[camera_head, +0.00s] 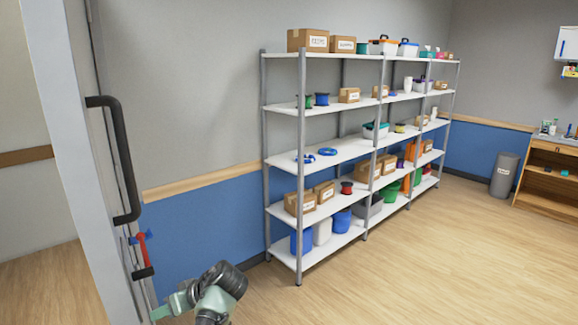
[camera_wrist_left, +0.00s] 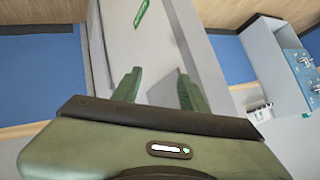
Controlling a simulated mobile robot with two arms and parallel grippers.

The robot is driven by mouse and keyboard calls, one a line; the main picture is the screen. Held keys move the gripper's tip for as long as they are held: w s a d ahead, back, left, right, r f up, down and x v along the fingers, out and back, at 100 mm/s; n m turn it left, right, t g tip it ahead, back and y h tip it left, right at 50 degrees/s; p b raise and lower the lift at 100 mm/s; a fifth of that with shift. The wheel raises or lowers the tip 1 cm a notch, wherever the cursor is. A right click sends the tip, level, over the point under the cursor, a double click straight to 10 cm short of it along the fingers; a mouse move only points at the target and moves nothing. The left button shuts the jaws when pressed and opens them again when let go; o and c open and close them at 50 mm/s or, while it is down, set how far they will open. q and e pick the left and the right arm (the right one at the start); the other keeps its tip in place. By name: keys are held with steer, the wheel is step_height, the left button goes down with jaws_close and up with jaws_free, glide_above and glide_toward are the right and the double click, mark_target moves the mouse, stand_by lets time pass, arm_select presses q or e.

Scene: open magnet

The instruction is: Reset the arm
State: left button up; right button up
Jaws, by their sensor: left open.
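My left arm (camera_head: 215,298) shows at the bottom of the head view, with a dark joint and pale green parts. Its gripper (camera_head: 160,312) points left, close to the edge of the door with the black handle. In the left wrist view my left gripper (camera_wrist_left: 160,90) has its two green fingers apart, with nothing between them. A pale panel with a green sign (camera_wrist_left: 141,13) shows beyond the fingers. My right gripper is not in view.
The door has a long black handle (camera_head: 118,160). A red and dark latch-like part (camera_head: 142,252) sits below it. A metal shelf rack (camera_head: 300,170) with boxes and bins stands along the wall. A grey bin (camera_head: 504,175) and wooden desk (camera_head: 548,175) are far right. The floor (camera_head: 420,265) at right is clear.

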arm_select(q)
steer(key=s+d+f+m+h, duration=0.2)
steer(key=s+f+m+h, duration=0.1)
steer(key=s+f, duration=0.55)
steer(key=s+d+f+m+h, duration=0.25)
steer(key=s+f, duration=0.35)
steer(key=s, duration=0.5)
steer(key=s+d+r+m+t+h, duration=0.1)
steer(key=s+d+r+m+h, duration=0.15)
steer(key=s, duration=0.65)
steer(key=s+d+r+m+h, duration=0.2)
steer(key=s+d+m, duration=0.1)
steer(key=s, duration=0.6)
step_height(320, 180, down, 30)
steer(key=s+f+g+b, duration=0.1)
steer(key=s+b, duration=0.2)
steer(key=s+a+f+g+b, duration=0.1)
steer(key=s+a+f+b, duration=0.1)
steer(key=s+f, duration=1.4)
steer(key=shift+a+m+g, duration=0.3)
steer(key=shift+a, duration=0.25)
